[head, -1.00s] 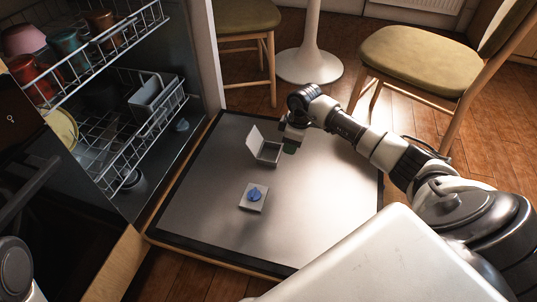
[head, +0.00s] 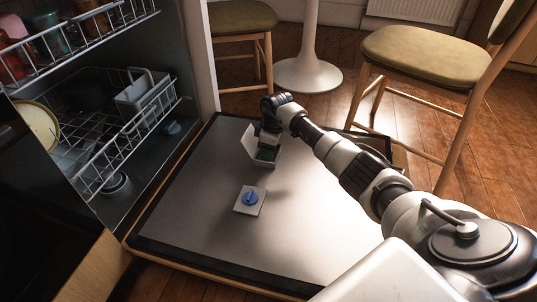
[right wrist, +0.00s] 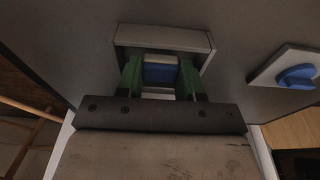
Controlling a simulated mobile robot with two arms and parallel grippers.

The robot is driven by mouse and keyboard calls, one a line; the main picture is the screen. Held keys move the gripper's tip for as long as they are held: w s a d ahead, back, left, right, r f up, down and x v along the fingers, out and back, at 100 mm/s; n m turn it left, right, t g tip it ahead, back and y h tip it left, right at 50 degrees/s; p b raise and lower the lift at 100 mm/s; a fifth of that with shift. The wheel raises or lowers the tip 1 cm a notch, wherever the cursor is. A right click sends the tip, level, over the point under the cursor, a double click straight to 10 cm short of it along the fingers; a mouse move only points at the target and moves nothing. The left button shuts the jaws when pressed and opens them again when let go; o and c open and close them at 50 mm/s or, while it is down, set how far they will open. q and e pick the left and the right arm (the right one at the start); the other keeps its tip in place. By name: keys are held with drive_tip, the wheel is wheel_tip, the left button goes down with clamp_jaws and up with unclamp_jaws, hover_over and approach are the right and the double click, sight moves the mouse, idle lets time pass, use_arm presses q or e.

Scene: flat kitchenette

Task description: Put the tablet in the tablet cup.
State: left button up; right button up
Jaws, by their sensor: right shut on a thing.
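The tablet (right wrist: 160,72), blue and white, is held between the green fingertips of my right gripper (right wrist: 159,78). The tablet cup (right wrist: 165,37) is a pale, open box on the dishwasher door; in the right wrist view its rim shows just beyond the fingertips. In the head view the cup (head: 269,161) has its lid (head: 247,142) standing up at the left. My right gripper (head: 267,151) is at the cup's opening, pointing down. The tablet is hidden in the head view, and I cannot tell how deep it sits. My left gripper is not in view.
A white plate with a blue knob (head: 250,199) lies on the open door (head: 205,235), nearer than the cup. The dishwasher racks (head: 115,150) with dishes are at the left. Chairs (head: 420,55) stand behind. The door's near part is clear.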

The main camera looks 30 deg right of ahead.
drive_tip(key=shift+r, duration=0.15)
drive_tip(key=shift+f, duration=0.65)
drive_tip(key=o, duration=0.6)
